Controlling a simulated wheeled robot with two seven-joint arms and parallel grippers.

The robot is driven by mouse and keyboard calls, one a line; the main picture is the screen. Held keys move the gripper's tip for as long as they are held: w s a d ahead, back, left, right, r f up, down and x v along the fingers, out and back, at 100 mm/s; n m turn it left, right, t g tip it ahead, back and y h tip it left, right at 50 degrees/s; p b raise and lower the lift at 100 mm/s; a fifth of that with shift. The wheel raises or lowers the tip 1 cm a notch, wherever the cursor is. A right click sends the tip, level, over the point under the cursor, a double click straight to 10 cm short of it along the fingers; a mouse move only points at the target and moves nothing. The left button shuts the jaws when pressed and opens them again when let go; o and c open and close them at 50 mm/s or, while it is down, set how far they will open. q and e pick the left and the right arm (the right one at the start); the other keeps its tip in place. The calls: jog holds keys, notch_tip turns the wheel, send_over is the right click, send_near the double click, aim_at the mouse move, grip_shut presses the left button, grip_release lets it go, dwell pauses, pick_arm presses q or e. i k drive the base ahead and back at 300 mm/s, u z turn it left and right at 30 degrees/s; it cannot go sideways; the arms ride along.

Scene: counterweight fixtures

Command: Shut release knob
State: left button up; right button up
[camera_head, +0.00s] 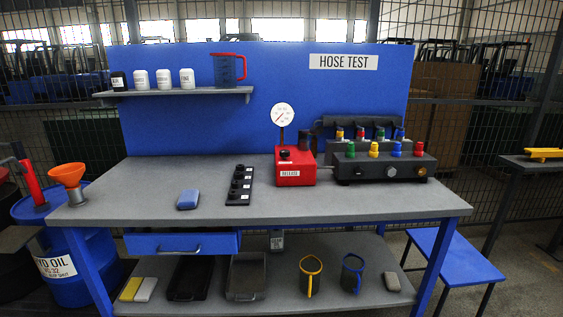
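The release knob (286,154) is a small black knob on top of a red box (296,172) labelled "RELEASE". The box stands on the grey workbench (340,207), a little right of its middle. A round white gauge (283,115) rises on a stem behind the knob. How far the knob is turned is too small to tell. Neither of my grippers is in view.
A dark manifold block (385,165) with several coloured caps stands right of the red box. A black strip with sockets (239,185) and a blue sponge (188,199) lie left. An orange funnel (68,176) is at the left edge. The bench front is clear.

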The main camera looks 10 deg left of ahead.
aim_at(284, 154)
jog(key=z, duration=0.55)
jog(key=k, duration=1.25)
jog(key=z, duration=0.05)
jog(key=i, duration=0.5)
jog(key=u, duration=0.65)
jog(key=i, duration=1.35)
jog(key=z, duration=0.8)
